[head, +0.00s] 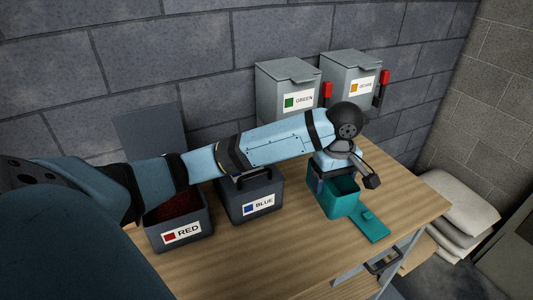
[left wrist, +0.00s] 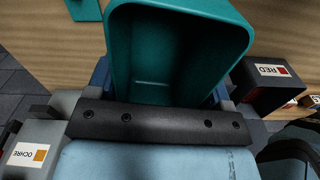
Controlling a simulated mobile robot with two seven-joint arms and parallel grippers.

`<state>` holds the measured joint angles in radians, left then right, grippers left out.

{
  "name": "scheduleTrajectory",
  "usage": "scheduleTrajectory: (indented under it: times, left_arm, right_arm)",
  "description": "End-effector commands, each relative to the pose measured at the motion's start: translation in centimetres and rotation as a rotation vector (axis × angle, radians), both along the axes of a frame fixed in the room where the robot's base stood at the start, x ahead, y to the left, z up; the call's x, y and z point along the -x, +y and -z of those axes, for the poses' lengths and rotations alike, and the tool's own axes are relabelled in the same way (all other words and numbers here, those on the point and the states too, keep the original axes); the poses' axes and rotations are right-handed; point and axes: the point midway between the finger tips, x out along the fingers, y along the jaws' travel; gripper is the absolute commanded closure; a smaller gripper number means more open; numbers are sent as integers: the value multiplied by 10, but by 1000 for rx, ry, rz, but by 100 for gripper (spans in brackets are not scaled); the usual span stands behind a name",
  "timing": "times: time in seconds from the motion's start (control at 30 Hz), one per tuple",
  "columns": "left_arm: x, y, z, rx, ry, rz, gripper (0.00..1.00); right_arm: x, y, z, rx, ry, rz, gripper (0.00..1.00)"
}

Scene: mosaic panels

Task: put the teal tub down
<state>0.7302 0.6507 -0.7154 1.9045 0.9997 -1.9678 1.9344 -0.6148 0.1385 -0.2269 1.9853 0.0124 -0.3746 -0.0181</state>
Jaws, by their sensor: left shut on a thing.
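The teal tub (head: 345,204) is an open-topped box near the right end of the wooden table. My left gripper (head: 330,172) is shut on it, reaching down from above, and the arm hides part of its back. In the left wrist view the tub (left wrist: 175,50) fills the middle with its empty inside showing, between the fingers of my left gripper (left wrist: 163,92). The tub is close to the table top, but I cannot tell whether it touches it. My right gripper is not in view.
A flat teal piece (head: 372,226) lies on the table (head: 270,250) close beside the tub. A BLUE box (head: 237,208) and a RED box (head: 162,242) stand to the left. GREEN (head: 275,80) and OCHRE (head: 340,68) bins stand behind. The table front is clear.

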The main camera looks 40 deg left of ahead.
Motion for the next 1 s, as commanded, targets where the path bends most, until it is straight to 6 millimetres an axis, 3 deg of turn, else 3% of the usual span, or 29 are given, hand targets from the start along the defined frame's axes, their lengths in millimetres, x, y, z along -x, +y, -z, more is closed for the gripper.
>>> scheduleTrajectory:
  times: [0.23,0.7,0.83,1.0]
  left_arm:
    - [-6,4,15,2,8,-150,71]
    - [-5,4,133,1,9,-150,71]
    - [-6,4,153,2,7,-148,71]
    - [-6,4,163,4,6,-148,71]
  right_arm:
    - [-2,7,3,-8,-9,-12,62]
    - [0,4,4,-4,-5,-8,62]
    - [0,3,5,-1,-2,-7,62]
    - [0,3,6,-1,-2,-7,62]
